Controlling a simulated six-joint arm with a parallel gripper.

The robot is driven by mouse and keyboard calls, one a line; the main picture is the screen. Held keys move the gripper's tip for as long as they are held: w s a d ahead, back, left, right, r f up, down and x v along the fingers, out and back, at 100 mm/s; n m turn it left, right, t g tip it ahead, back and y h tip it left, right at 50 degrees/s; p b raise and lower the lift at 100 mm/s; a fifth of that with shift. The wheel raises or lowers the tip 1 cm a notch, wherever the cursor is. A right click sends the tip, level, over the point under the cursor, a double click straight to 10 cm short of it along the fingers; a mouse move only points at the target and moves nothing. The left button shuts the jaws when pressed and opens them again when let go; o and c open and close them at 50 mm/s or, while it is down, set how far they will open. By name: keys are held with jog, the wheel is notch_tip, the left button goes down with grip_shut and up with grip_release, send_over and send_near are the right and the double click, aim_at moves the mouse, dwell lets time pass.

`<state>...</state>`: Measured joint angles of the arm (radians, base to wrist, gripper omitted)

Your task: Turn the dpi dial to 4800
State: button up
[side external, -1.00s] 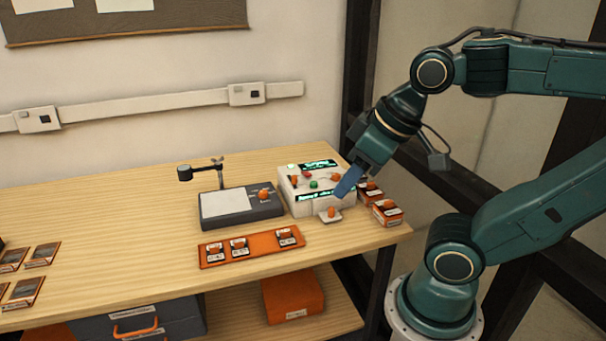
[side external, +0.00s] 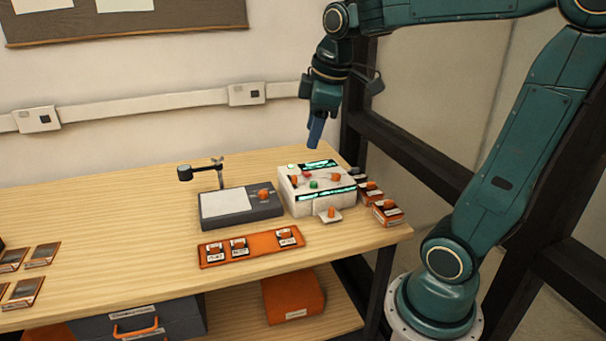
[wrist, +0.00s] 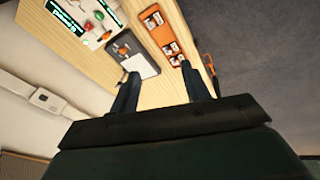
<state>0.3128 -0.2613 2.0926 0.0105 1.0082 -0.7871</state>
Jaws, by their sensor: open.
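A white scanner box (side external: 316,204) with lit green displays stands at the right end of the wooden table. Its top carries an orange knob (side external: 293,181) at left, another orange knob (side external: 335,177) at right, and a green button (side external: 314,184) between them. I cannot tell which knob is the dpi dial, and its setting is too small to read. My gripper (side external: 315,146) points down, empty, above the back of the box and apart from it. In the wrist view my gripper (wrist: 162,82) shows its two fingers apart, with part of the box (wrist: 82,28) at upper left.
A grey light-table unit (side external: 242,214) with a lamp arm stands left of the box. An orange tray (side external: 262,246) with several slides lies in front. Small orange boxes (side external: 387,213) sit at the table's right edge. The table's middle left is clear.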

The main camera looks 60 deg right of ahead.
jog(key=w+d+f+n+g, duration=0.1)
jog(key=w+d+f+n, duration=0.15)
jog(key=d, duration=0.45)
jog(key=w+d+f+n+g, duration=0.1)
jog(key=w+d+n, duration=0.1)
jog(key=w+d, duration=0.3)
jog(key=n+g+y, duration=0.1)
jog(key=n, duration=0.4)
send_over(336, 174)
notch_tip(336, 174, down, 8)
jog(key=shift+w+f+m, duration=0.1)
jog(key=shift+f+m, duration=0.05)
jog(key=shift+m, duration=0.1)
jog(key=shift+a+f, duration=0.1)
jog(key=shift+f, duration=6.75)
jog(key=c, duration=1)
